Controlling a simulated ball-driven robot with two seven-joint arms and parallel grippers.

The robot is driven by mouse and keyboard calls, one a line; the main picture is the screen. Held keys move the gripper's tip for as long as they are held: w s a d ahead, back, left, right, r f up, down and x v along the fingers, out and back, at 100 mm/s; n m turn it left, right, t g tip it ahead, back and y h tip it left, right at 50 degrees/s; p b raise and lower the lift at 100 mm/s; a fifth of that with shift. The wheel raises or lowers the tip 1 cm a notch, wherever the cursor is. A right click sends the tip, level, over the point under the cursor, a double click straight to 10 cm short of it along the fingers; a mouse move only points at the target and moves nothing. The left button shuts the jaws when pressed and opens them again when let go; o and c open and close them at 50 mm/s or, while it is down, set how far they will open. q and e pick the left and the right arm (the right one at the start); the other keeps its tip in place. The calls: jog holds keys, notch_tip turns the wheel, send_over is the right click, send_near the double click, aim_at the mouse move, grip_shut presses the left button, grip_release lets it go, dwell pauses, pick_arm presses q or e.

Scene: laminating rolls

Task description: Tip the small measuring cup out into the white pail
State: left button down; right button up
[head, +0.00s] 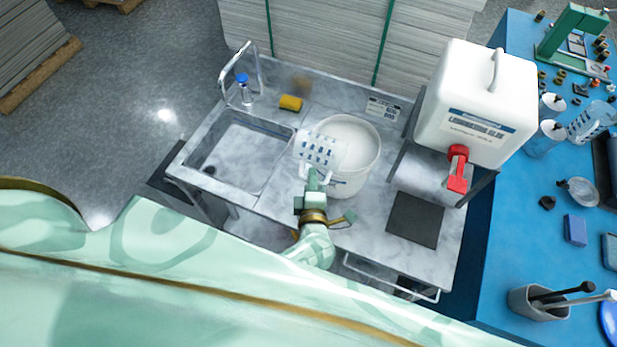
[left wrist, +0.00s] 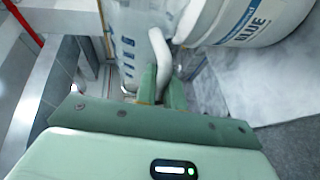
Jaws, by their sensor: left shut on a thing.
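The small measuring cup (head: 318,150) is clear with blue marks. In the head view it overlaps the left side of the white pail's (head: 362,165) mouth, with its marked side facing up, so it looks tilted. My left gripper (head: 314,182) is shut on its handle at the pail's front left. In the left wrist view the gripper's fingers (left wrist: 160,88) pinch the cup's white handle (left wrist: 159,50); the cup (left wrist: 127,42) is beside the pail (left wrist: 245,22), which reads BLUE. The pail looks pale inside. I cannot tell whether anything is flowing. My right gripper is not in view.
The pail stands on a marble counter with a sink (head: 232,150) at left, a yellow sponge (head: 291,103) and a dark mat (head: 414,220). A white canister (head: 470,95) with a red tap stands at right. A blue table (head: 520,235) holds cups and tools.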

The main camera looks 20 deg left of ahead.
aim_at(300, 175)
pick_arm(q)
jog(key=shift+w+a+f+m+t+h+p, duration=0.1)
jog(key=shift+a+f+m+t+h+p, duration=0.2)
jog(key=shift+a+m+h, duration=0.4)
jog(key=shift+w+a+f+m+h+p, duration=0.1)
jog(key=shift+a+m+h+p, duration=0.35)
jog(key=shift+a, duration=0.5)
jog(key=shift+a, duration=0.1)
jog(key=shift+w+a+f, duration=0.15)
jog(key=shift+a+f, duration=0.05)
jog(key=shift+a, duration=1.05)
jog(key=shift+w+a+f, duration=0.15)
jog(key=shift+a, duration=1.05)
jog(key=shift+h, duration=0.25)
jog(key=w+a+m+h+b, duration=0.1)
jog(key=h, duration=0.1)
jog(key=w+a+m+h+b, duration=0.1)
jog(key=m, duration=0.1)
jog(key=shift+w+a+r+h, duration=0.15)
jog(key=shift+a+r+h, duration=0.05)
jog(key=shift+a+h, duration=0.2)
